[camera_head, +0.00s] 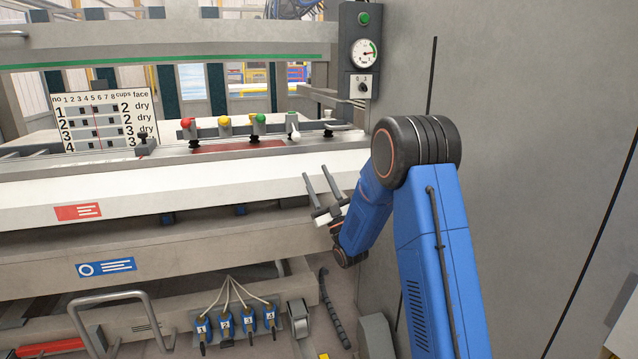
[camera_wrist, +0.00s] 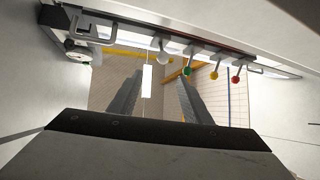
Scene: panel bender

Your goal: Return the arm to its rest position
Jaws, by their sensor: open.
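My blue arm with its black elbow joint fills the right middle of the head view. My gripper (camera_head: 318,176) is at its end, with two thin dark fingers pointing up and apart. The gripper is open and empty, in front of the machine's white beam (camera_head: 230,180). In the wrist view the two fingers of my gripper (camera_wrist: 156,82) stand apart with nothing between them. A row of levers with red (camera_head: 187,122), yellow (camera_head: 224,121), green (camera_head: 260,118) and white (camera_head: 292,118) knobs sits beyond and above the gripper.
A pressure gauge (camera_head: 364,53) with a green button is on a grey post. A chart board (camera_head: 105,118) stands at the left. Numbered blue valves (camera_head: 226,325), a grey handle (camera_head: 108,296) and a black hose (camera_head: 333,308) are below. A plain grey wall (camera_head: 530,120) is at the right.

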